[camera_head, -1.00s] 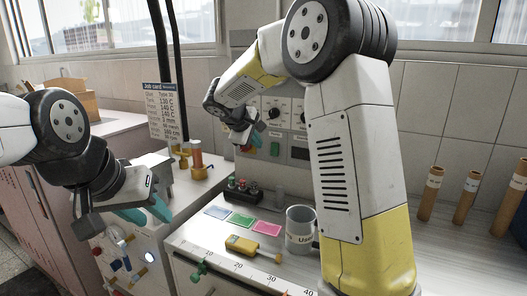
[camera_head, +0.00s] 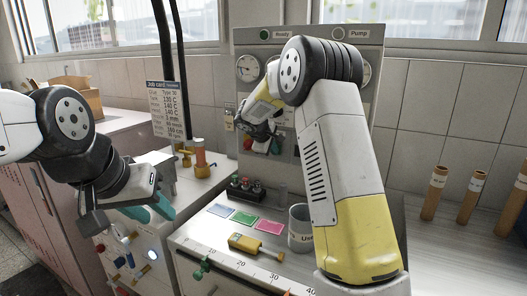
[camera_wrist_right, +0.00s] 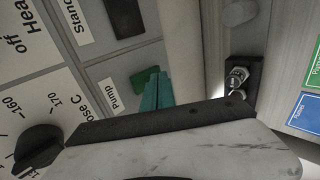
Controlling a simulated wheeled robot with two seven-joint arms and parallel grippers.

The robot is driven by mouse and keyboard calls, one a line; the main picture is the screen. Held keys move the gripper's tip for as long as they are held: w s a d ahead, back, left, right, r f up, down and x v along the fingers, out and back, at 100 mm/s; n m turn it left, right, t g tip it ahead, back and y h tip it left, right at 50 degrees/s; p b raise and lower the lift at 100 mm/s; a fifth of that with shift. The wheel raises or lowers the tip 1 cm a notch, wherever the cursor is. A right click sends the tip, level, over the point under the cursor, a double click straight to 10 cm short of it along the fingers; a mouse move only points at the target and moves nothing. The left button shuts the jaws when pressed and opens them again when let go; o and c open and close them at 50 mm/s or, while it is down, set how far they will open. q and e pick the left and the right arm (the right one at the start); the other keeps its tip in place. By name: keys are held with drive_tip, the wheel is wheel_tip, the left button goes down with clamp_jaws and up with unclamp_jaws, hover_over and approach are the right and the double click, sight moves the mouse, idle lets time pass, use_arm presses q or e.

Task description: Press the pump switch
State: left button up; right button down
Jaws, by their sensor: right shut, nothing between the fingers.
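The green pump switch (camera_wrist_right: 145,80) sits beside the "Pump" label (camera_wrist_right: 112,93) in the right wrist view. My right gripper (camera_wrist_right: 158,92) is shut and empty, its teal fingertips overlapping the switch's edge in that view; I cannot tell whether they touch it. In the head view my right gripper (camera_head: 272,142) is in front of the grey control panel (camera_head: 296,48), largely behind its own wrist. The round Pump lamp (camera_head: 339,33) at the panel's top looks unlit. My left gripper (camera_head: 150,210) is open and empty at the left.
A black switch (camera_wrist_right: 125,17) and a dial (camera_wrist_right: 38,148) flank the pump switch. Below the panel are coloured cards (camera_head: 243,217), a yellow tool (camera_head: 255,246), a mug (camera_head: 299,228) and a rack with red and black tops (camera_head: 245,188). Cardboard tubes (camera_head: 469,200) stand at the right.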

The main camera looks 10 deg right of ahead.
idle(0.3)
drive_tip(key=shift+w+d+f, duration=0.1)
drive_tip(key=shift+w+d, duration=0.05)
drive_tip(key=shift+w, duration=0.05)
drive_tip(key=shift+r, duration=0.85)
